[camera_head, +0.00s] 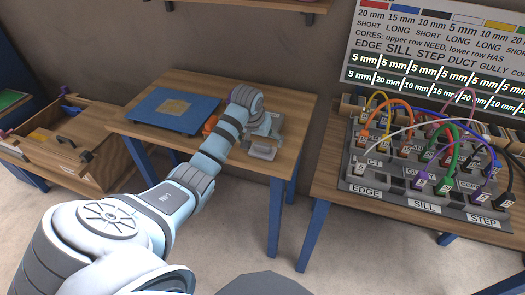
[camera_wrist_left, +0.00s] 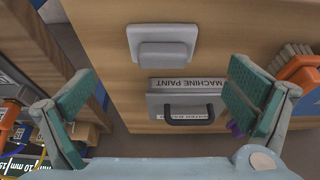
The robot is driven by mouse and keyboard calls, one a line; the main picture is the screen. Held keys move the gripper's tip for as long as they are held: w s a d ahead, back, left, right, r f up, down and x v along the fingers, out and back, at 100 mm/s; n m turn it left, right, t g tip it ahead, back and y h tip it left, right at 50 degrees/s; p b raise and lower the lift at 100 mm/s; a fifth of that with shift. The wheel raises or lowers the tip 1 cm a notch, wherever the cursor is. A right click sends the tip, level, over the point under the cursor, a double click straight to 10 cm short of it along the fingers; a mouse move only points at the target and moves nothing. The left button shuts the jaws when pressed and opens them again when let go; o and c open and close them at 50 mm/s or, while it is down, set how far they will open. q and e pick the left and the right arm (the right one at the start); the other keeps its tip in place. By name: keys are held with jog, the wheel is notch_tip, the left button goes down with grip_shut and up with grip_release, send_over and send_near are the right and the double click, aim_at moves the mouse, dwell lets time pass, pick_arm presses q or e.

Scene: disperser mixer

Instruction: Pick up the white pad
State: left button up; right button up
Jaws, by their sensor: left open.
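A pale grey-white pad (camera_wrist_left: 162,45) with a raised block on top lies on the wooden table in the left wrist view. In the head view a pale piece that looks like this pad (camera_head: 262,152) lies near the table's front right edge. My left gripper (camera_wrist_left: 162,82) is open and empty, its two green-padded fingers wide apart. The pad shows beyond the gap between them, apart from both. In the head view my left gripper (camera_head: 260,126) is over the table's right part, partly hidden by my wrist. My right gripper is not in view.
A grey case labelled MACHINE PAINT (camera_wrist_left: 185,108) with a dark handle is close to the pad. An orange object (camera_wrist_left: 302,72) is at the right. A blue board (camera_head: 172,109) lies on the same table (camera_head: 150,137). A cable panel (camera_head: 420,165) stands on another table at the right.

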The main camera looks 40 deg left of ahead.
aim_at(262, 145)
pick_arm(q)
jog(key=b+x, duration=0.1)
jog(key=x, duration=0.3)
jog(key=b+x, duration=0.1)
jog(key=x, duration=0.2)
jog(key=shift+w+a+f, duration=0.2)
jog(key=shift+w+a, duration=0.1)
jog(key=shift+w, duration=0.05)
jog(key=shift+r, duration=0.15)
jog(key=c, duration=1.2)
